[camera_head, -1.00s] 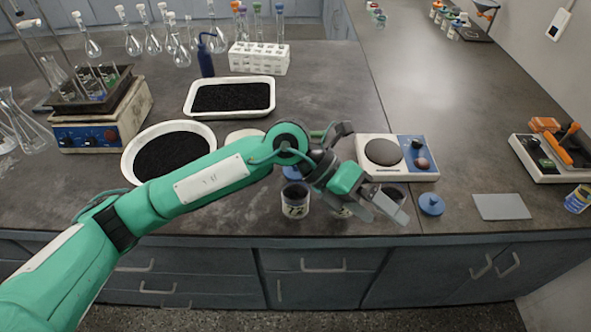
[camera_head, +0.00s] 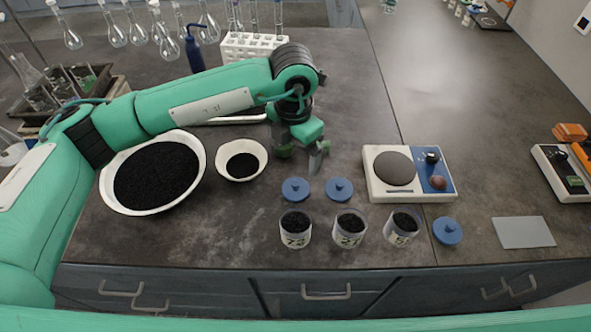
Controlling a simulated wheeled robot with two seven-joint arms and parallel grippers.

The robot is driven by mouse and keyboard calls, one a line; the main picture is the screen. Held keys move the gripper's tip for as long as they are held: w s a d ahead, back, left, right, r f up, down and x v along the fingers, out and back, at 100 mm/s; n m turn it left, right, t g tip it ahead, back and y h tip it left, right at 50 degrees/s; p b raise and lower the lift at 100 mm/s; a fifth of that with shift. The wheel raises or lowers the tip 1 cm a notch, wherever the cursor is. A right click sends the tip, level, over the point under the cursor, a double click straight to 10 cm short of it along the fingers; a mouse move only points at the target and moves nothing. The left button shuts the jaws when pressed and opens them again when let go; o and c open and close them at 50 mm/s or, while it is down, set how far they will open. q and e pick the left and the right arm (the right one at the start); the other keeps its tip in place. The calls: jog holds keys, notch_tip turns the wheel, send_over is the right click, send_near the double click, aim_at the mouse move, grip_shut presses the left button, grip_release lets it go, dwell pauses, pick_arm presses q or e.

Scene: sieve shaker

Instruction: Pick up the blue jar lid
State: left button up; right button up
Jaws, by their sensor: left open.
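Several blue lids lie on the dark bench. One blue lid (camera_head: 295,189) is at the left, a second blue lid (camera_head: 339,189) is just right of it, and a third blue lid (camera_head: 447,231) is further right near the front edge. In front of the first two stand open jars with dark granules: a left jar (camera_head: 295,228), a middle jar (camera_head: 348,229) and a right jar (camera_head: 402,227). My left gripper (camera_head: 302,158) is open and empty, above and just behind the two left lids, not touching them. My right gripper is not in view.
A scale (camera_head: 378,185) stands right of the lids. A small white bowl (camera_head: 262,168) and a large white bowl (camera_head: 107,193) of dark granules are at the left. A grey plate (camera_head: 523,232) lies at the right. A tube rack (camera_head: 250,45) stands behind my arm.

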pick_arm(q)
jog(key=w+f, duration=0.1)
jog(key=p, duration=0.1)
send_over(295, 183)
jog(key=f, duration=0.2)
jog(key=s+f, duration=0.1)
jog(key=f, duration=0.1)
jog(key=shift+a+f, duration=0.15)
jog(key=shift+f, duration=0.15)
jog(key=shift+w+f, duration=0.15)
jog(key=shift+f, duration=0.45)
jog(key=shift+w+f, duration=0.15)
jog(key=shift+f, duration=0.45)
jog(key=shift+f+p, duration=0.4)
jog(key=shift+f, duration=0.05)
jog(key=f, duration=0.2)
jog(key=f+p, duration=0.1)
jog(key=shift+w+d+f, duration=0.15)
jog(key=shift+d+f, duration=0.05)
jog(key=shift+f, duration=0.65)
jog(key=c, duration=1.1)
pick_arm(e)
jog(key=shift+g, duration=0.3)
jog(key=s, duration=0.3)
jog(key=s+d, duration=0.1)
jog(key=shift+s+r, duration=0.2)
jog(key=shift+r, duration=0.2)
